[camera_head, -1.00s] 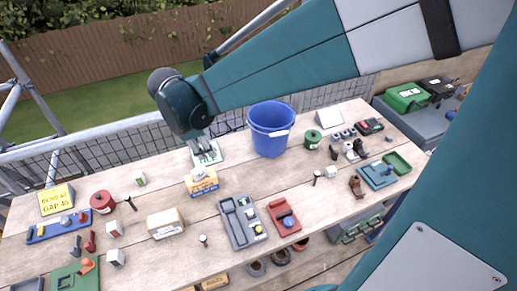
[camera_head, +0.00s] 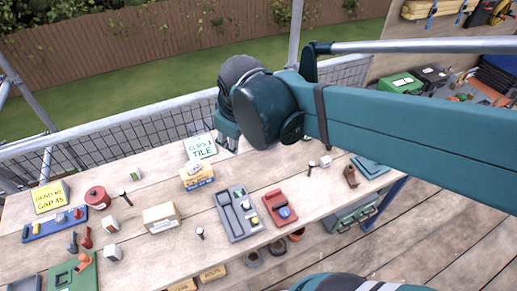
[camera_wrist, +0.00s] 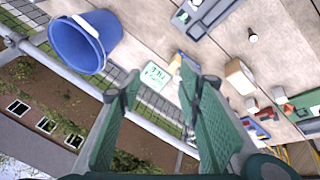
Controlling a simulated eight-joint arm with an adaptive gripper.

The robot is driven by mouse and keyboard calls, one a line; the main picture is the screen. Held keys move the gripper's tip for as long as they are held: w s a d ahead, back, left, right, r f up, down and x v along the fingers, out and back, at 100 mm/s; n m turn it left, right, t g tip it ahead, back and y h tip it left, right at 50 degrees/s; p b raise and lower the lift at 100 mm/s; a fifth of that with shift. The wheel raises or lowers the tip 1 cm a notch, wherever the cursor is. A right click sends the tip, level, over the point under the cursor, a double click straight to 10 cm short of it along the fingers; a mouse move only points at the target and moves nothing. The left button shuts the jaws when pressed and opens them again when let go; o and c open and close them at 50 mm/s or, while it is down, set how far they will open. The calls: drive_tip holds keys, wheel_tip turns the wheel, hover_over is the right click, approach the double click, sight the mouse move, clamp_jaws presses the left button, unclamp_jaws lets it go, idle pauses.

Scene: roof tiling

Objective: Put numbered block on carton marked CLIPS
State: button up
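A yellow and blue carton (camera_head: 197,180) stands on the bench in front of the sign card. A small pale block (camera_head: 195,167) appears to rest on its top; any number on it is too small to read. The carton also shows beyond the right finger in the wrist view (camera_wrist: 189,62). My gripper (camera_wrist: 158,78) is open, with nothing between its fingers. In the head view my gripper (camera_head: 228,142) is right of the sign card, raised and apart from the carton, partly hidden by my wrist.
A white sign card (camera_head: 200,147) reads "CLIPS" and "TILE". A blue bucket (camera_wrist: 84,44) is left of the fingers in the wrist view. A larger carton (camera_head: 161,217), a grey tray (camera_head: 239,213), a red tray (camera_head: 280,208) and small white blocks (camera_head: 110,224) occupy the bench.

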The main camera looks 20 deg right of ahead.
drive_tip(key=s+d+m+t, duration=0.2)
drive_tip(key=s+d+m, duration=0.2)
drive_tip(key=s+m, duration=0.3)
drive_tip(key=shift+s+r+y, duration=0.25)
drive_tip(key=shift+s+y, duration=0.05)
drive_tip(key=shift+s, duration=0.45)
